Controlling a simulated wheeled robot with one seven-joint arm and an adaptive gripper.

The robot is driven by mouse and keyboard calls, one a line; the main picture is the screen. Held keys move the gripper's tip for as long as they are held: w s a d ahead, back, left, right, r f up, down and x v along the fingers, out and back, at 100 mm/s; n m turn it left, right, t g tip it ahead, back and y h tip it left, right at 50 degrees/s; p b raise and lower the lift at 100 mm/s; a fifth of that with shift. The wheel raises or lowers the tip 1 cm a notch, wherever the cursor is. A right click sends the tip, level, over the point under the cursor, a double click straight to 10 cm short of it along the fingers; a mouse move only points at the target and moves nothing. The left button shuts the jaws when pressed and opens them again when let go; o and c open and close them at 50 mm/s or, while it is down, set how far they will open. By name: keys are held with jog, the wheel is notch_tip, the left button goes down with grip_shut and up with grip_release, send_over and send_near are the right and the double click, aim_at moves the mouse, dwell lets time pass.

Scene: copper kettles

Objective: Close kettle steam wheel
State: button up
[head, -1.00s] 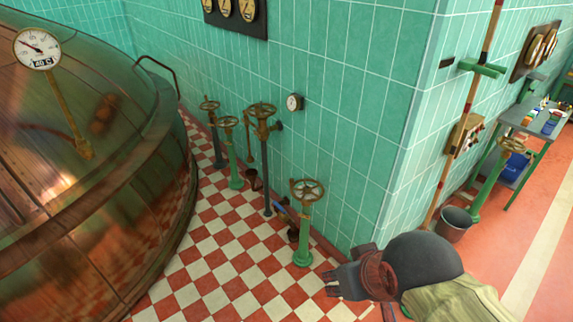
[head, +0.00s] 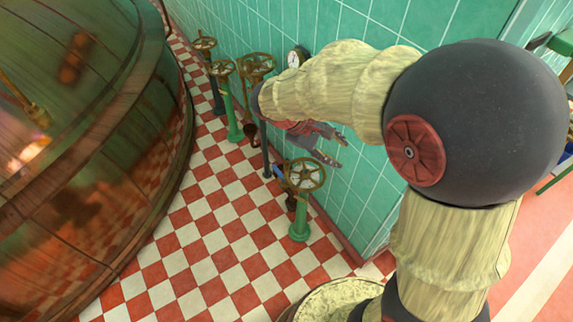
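Several valve wheels on upright posts stand along the tiled wall in the head view. The nearest is a brass wheel (head: 304,175) on a short green post (head: 299,220). Farther back are a wheel on a green post (head: 222,68), a wheel on a dark post (head: 204,43) and a larger wheel (head: 256,66), partly hidden by my arm. Which one is the kettle steam wheel cannot be told. My gripper (head: 338,151) appears above and behind the nearest wheel in the picture. Its fingers look spread and empty, with no visible contact with a wheel.
The large copper kettle (head: 75,190) fills the left side. The checkered floor (head: 215,225) between kettle and valves is clear. The green tiled wall (head: 365,190) rises close behind the valves. A small gauge (head: 297,57) is on it. My arm covers much of the right side.

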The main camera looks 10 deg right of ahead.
jog(key=w+a+f+n+t+h, duration=0.1)
jog(key=w+f+n+h, duration=0.35)
jog(key=w+f, duration=0.45)
jog(key=n+t+p, duration=0.2)
jog(key=n+t, duration=0.9)
jog(key=n, duration=0.4)
send_near(285, 168)
jog(key=x, duration=0.4)
jog(key=shift+m+h, duration=0.25)
jog(key=shift+h, duration=0.2)
jog(key=b+x, duration=0.1)
jog(key=x, duration=0.6)
jog(key=shift+w+b, duration=0.2)
jog(key=shift+b, duration=0.2)
jog(key=shift+c, duration=1.3)
grip_shut()
